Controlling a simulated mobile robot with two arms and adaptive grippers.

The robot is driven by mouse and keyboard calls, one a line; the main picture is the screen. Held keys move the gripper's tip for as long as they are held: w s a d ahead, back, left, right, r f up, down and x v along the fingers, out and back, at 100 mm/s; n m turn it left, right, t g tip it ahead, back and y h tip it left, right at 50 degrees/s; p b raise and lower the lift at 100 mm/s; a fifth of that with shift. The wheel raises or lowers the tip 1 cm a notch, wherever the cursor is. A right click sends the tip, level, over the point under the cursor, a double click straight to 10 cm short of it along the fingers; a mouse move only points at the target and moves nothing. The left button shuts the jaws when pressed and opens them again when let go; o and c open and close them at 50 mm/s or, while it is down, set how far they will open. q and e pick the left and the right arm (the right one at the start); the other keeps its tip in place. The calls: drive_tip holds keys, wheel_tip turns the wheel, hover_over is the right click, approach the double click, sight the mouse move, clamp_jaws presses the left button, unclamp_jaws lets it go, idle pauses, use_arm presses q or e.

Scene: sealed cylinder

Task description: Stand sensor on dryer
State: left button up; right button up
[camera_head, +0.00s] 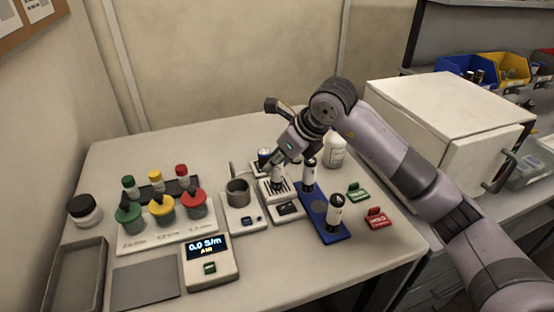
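My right gripper (282,163) reaches in from the right and points down at the dryer, a white unit with a dark slotted top (267,190). A white-and-black sensor (279,183) is upright at the slotted top, directly below the fingertips. Its upper end is hidden by the gripper, and I cannot tell whether the fingers are closed on it or whether its base touches the slots. My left gripper is not in view.
A grey cup on a white unit (238,192) stands left of the dryer. A meter (208,262) reads 0.0 S/m. Capped jars (162,210), a grey tray (77,282), a white bottle (334,152) and green (357,193) and red (376,219) tags surround it. A white cabinet (440,115) stands right.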

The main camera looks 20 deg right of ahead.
drive_tip(key=o, duration=0.3)
drive_tip(key=shift+r, duration=0.3)
drive_tip(key=b+v, duration=0.1)
drive_tip(key=v, duration=1)
drive_tip(key=shift+s+d+r, duration=0.2)
drive_tip(key=shift+s+r, duration=0.05)
drive_tip(key=shift+r, duration=0.05)
